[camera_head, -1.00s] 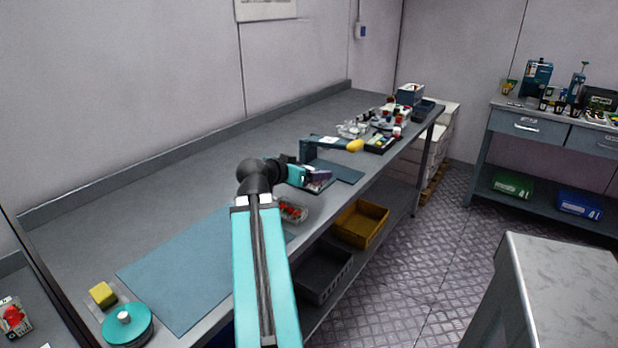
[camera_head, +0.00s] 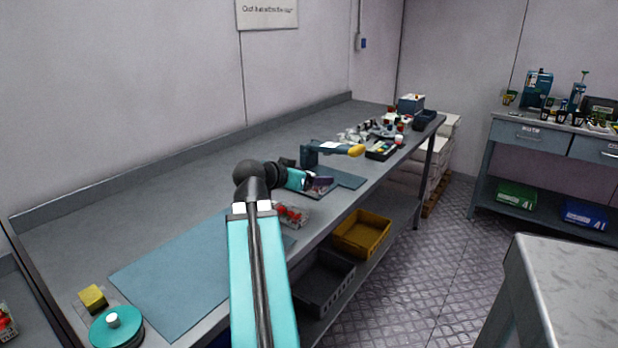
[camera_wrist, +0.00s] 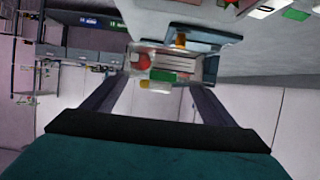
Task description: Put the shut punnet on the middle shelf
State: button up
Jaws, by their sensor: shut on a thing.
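My gripper (camera_head: 318,182) is above the long grey bench, beside the blue device with a yellow handle end (camera_head: 355,151). In the wrist view, a clear punnet (camera_wrist: 170,65) with a red berry and a green patch shows between the fingertips, and my gripper (camera_wrist: 158,85) is shut on it. The held punnet is mostly hidden in the head view, and I cannot make out its lid. Another clear punnet with red berries (camera_head: 291,214) stands near the bench's front edge, just below my gripper in the picture. I cannot identify the middle shelf.
A blue mat (camera_head: 170,275), yellow block (camera_head: 92,297) and teal disc (camera_head: 116,328) are on the near bench. Small items crowd its far end. A yellow crate (camera_head: 362,233) and dark crate (camera_head: 322,282) sit underneath. A grey-topped unit (camera_head: 570,270) stands at right; floor lies between.

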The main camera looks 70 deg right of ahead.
jog(key=shift+w, duration=0.1)
dwell(0.3)
jog(key=w+a+r+n+t+y+p, duration=0.1)
jog(key=w+a+r+n+t+p, duration=0.25)
jog(key=w+a, duration=0.7)
jog(key=w+a+r+n+t+y+p, duration=0.15)
jog(key=w+a+n+t+p, duration=0.3)
jog(key=w, duration=1.05)
jog(key=w+a+r+n+t+y+p, duration=0.1)
jog(key=w+a+r+n+t+p, duration=0.25)
jog(key=w+a, duration=0.65)
jog(key=w+a+r+n+t+y+p, duration=0.2)
jog(key=w+a, duration=0.4)
jog(key=a, duration=0.7)
jog(key=w+a+r+n+t+y+p, duration=0.1)
jog(key=w+a+r+n+y+p, duration=0.3)
jog(key=a, duration=0.9)
jog(key=w+a+r+n+t+y+p, duration=0.2)
jog(key=w+a+p, duration=0.4)
jog(key=a, duration=0.7)
jog(key=w+r+n+y, duration=0.1)
jog(key=w+r, duration=0.1)
jog(key=shift+w+t+y, duration=0.35)
jog(key=shift+a+n, duration=0.1)
jog(key=shift+n, duration=0.15)
